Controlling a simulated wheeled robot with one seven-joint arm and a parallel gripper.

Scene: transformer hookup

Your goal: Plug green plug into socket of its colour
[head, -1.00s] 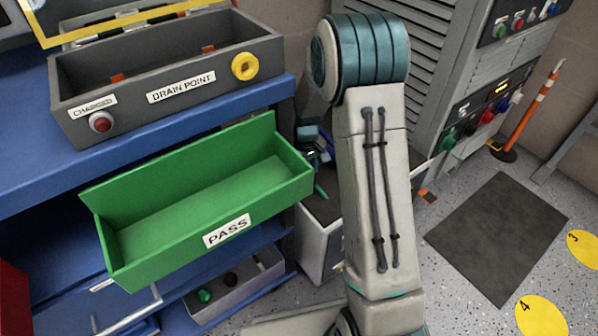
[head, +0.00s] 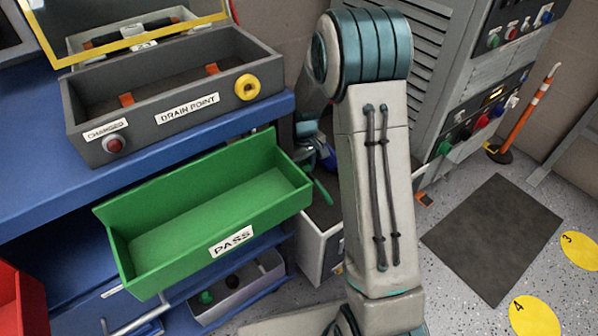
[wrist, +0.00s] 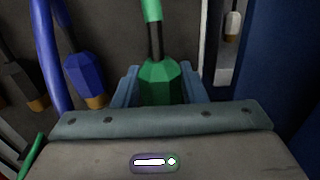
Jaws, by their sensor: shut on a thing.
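The green plug (wrist: 160,82) is between the fingers of my gripper (wrist: 160,92) in the wrist view, with its green cable running up. My gripper is shut on it. In the head view my gripper (head: 318,155) is mostly hidden behind my arm, beside the green PASS bin, and a piece of green cable (head: 322,191) shows under it. The green socket (head: 446,147) is low on the grey cabinet at the right, apart from my gripper. A red socket (head: 481,121) is further along its row.
A blue plug (wrist: 86,82) and a dark plug (wrist: 22,85) hang left of my gripper in the wrist view. The green PASS bin (head: 146,281) and the grey DRAIN POINT box (head: 170,122) are at the left.

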